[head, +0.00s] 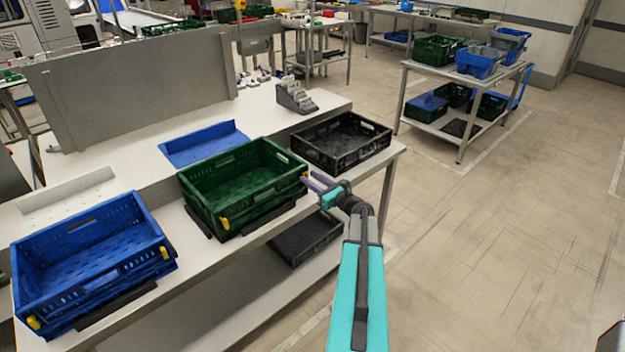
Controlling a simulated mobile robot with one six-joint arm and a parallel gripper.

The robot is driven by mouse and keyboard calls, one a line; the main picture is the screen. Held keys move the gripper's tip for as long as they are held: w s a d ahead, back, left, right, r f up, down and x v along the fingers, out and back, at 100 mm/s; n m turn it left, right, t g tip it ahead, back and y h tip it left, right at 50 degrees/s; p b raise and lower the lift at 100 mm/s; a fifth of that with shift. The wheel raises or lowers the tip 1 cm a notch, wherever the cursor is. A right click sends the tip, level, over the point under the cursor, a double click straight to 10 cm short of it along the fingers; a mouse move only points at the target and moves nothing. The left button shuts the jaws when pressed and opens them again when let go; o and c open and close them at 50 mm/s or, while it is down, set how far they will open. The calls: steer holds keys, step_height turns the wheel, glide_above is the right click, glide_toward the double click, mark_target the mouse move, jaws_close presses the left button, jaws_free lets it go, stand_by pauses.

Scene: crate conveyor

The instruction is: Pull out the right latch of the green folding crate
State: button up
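The green folding crate (247,191) stands open and upright on the white bench. Its right yellow latch (305,178) shows at the near right corner. Another yellow latch (225,224) shows at its near left corner. My gripper (309,181) reaches in from the right, with its fingertips at or very near the right latch. The fingers are small in the picture, so I cannot tell whether they touch the latch or how far apart they are.
A blue crate (100,290) with yellow latches stands to the left. A black crate (334,160) stands close on the right, behind my gripper. Another black crate (281,250) lies on the lower shelf. The floor (490,250) to the right is clear.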

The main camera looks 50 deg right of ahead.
jaws_close()
steer(key=shift+s, duration=0.1)
steer(key=shift+s+f+b, duration=0.1)
steer(key=shift+s+b, duration=0.55)
steer(key=shift+b, duration=0.1)
jaws_free()
steer(key=shift+s, duration=0.25)
steer(key=s+b, duration=0.4)
steer(key=s, duration=0.9)
steer(key=shift+s+a, duration=0.2)
steer(key=shift+a, duration=0.25)
